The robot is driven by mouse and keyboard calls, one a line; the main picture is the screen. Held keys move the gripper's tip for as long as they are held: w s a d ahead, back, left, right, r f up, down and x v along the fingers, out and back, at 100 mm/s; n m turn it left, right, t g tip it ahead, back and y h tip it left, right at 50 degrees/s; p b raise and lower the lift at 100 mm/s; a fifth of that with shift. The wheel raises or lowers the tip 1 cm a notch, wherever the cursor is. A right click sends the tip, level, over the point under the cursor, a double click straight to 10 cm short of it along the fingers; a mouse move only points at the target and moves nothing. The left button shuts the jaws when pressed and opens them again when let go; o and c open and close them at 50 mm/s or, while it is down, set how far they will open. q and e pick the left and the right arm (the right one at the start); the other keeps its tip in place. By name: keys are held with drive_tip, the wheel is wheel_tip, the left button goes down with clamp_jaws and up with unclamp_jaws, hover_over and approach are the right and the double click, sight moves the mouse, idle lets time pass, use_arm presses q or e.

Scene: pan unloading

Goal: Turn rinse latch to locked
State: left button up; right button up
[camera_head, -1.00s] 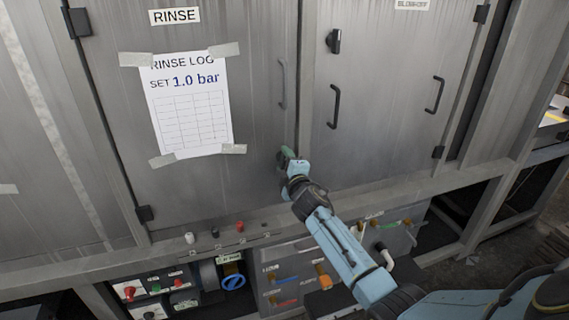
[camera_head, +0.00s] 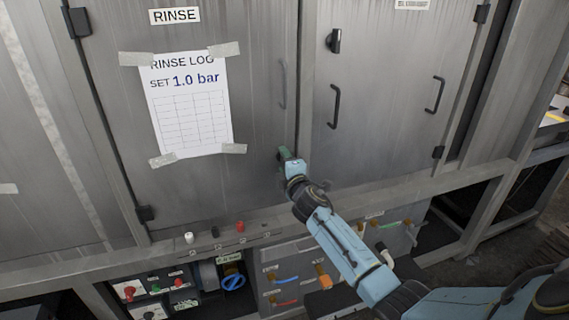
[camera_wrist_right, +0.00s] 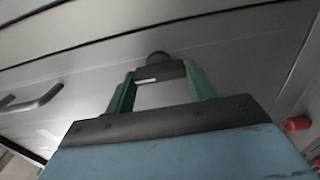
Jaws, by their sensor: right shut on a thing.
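The rinse latch (camera_wrist_right: 159,71) is a small dark handle on a round base, on the grey rinse door (camera_head: 112,60). In the right wrist view it sits between my two green fingertips, with a pale strip on its edge. My right gripper (camera_head: 285,154) is shut on it at the door's lower right edge. In the head view the fingers and wrist hide most of the latch, so its angle is hard to tell there. My left gripper is not in view.
A second black latch (camera_head: 334,41) and black door handles (camera_head: 335,106) are on the right door. A ledge below holds a white, a black and a red knob (camera_head: 240,227). A blue valve wheel (camera_head: 233,282) and several coloured levers sit lower. A taped log sheet (camera_head: 190,105) hangs on the rinse door.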

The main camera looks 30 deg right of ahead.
drive_tip(key=o, duration=0.7)
drive_tip(key=shift+s, duration=0.1)
drive_tip(key=p+v, duration=0.1)
drive_tip(key=v, duration=1.2)
drive_tip(key=shift+p, duration=0.35)
drive_tip(key=shift+a, duration=0.1)
drive_tip(key=s+a+f+m+g+y, duration=0.1)
drive_tip(key=s+a+f+m+g, duration=0.3)
drive_tip(key=f, duration=0.7)
drive_tip(key=s+d+f+g+y, duration=0.1)
drive_tip(key=s+f, duration=0.4)
drive_tip(key=f, duration=0.6)
drive_tip(key=s+a+f+m+g, duration=0.25)
drive_tip(key=s+f, duration=0.25)
drive_tip(key=f, duration=0.6)
drive_tip(key=s+a+f+m+g, duration=0.2)
drive_tip(key=s+f, duration=0.4)
drive_tip(key=s, duration=0.5)
drive_tip(key=s+a+f+m+g+y, duration=0.1)
drive_tip(key=s+f+g, duration=0.3)
drive_tip(key=s, duration=0.8)
drive_tip(key=s+a+f+m+g+y, duration=0.1)
drive_tip(key=s+a+f+m+g, duration=0.1)
drive_tip(key=s+f, duration=0.5)
drive_tip(key=s+m+g, duration=0.1)
drive_tip(key=s, duration=0.3)
drive_tip(key=shift+s+a+f, duration=0.15)
drive_tip(key=shift+a+f, duration=0.2)
